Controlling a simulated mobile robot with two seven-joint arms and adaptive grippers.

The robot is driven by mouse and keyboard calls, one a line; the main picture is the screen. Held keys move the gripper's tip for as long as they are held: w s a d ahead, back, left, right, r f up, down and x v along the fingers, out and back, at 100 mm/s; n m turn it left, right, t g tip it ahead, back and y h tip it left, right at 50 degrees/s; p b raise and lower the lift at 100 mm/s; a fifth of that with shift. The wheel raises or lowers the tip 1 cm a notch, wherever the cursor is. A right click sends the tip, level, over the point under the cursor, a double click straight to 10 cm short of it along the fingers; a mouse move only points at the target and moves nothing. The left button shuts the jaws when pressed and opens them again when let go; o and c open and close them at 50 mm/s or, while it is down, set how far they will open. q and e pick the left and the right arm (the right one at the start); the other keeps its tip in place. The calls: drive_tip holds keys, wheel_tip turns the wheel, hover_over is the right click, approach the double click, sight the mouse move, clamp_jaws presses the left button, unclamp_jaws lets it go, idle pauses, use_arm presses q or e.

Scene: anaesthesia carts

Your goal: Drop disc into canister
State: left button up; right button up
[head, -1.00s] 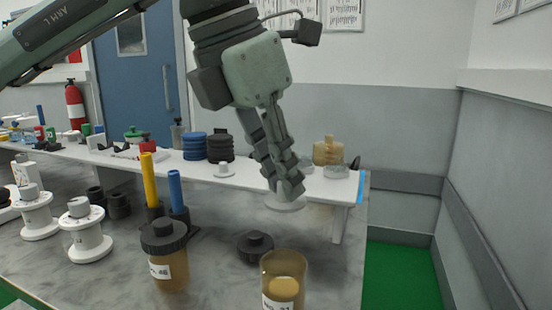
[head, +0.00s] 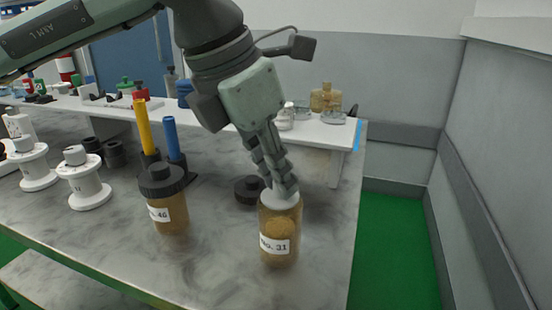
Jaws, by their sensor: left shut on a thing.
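My left gripper (head: 279,190) points down and is shut on a white disc (head: 281,200). The disc is at the mouth of the open amber canister labelled No. 31 (head: 279,245); I cannot tell whether it touches the rim. The canister stands upright near the table's right edge, with a rounded amber item visible inside. My right gripper is not in view.
A closed amber jar with a black lid (head: 165,213) stands to the left. Yellow (head: 146,128) and blue (head: 172,138) rods stand behind it. White spools (head: 85,182) are further left. A white shelf (head: 320,134) runs along the back.

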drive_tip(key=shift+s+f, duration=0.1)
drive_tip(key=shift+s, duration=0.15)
use_arm(q)
drive_tip(key=o, duration=0.9)
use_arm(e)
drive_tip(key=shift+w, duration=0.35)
